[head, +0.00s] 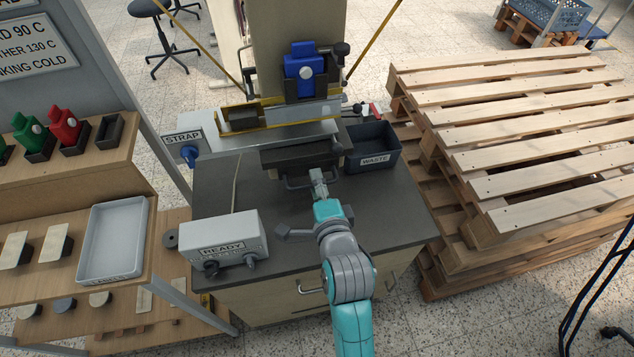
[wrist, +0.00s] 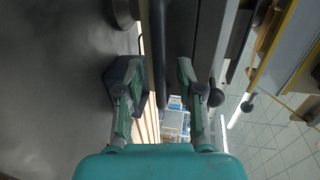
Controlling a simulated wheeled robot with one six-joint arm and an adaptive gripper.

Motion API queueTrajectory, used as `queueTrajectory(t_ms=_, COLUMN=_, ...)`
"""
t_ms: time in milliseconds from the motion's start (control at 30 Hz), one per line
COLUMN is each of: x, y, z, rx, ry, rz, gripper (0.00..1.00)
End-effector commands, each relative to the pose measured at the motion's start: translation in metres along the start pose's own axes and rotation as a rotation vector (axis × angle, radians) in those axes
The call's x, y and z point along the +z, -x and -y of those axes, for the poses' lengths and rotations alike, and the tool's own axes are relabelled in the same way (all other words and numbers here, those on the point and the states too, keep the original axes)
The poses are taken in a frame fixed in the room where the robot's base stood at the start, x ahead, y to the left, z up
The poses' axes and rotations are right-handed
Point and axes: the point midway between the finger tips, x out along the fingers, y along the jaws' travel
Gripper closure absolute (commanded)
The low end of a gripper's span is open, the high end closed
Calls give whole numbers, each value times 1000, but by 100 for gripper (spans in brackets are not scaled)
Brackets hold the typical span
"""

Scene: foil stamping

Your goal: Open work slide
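The work slide (head: 300,154) is a dark block at the front of the stamping press, above the bench top. Its bar handle (head: 297,186) sticks out at the front, and my gripper (head: 318,183) is at the handle's right end. In the wrist view the handle (wrist: 158,55) runs as a dark upright bar between the two fingers of my gripper (wrist: 156,80). The fingers are apart, with a gap on each side of the bar. In the head view my gripper hides part of the handle's right side.
A dark waste bin (head: 373,150) stands close to the right of the slide. A grey READY control box (head: 222,244) sits at the bench's front left. Stacked pallets (head: 510,130) stand right of the bench. The bench top (head: 245,185) before the slide is mostly clear.

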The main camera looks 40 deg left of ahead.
Motion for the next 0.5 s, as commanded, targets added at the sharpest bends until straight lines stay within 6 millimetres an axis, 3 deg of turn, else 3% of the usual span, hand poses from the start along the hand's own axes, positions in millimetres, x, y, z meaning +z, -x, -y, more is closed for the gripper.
queueTrajectory(t_ms=367, x=0, y=-5, z=0, rx=0, ry=0, rz=0, gripper=63)
queueTrajectory(t_ms=500, x=0, y=-5, z=0, rx=0, ry=0, rz=0, gripper=98)
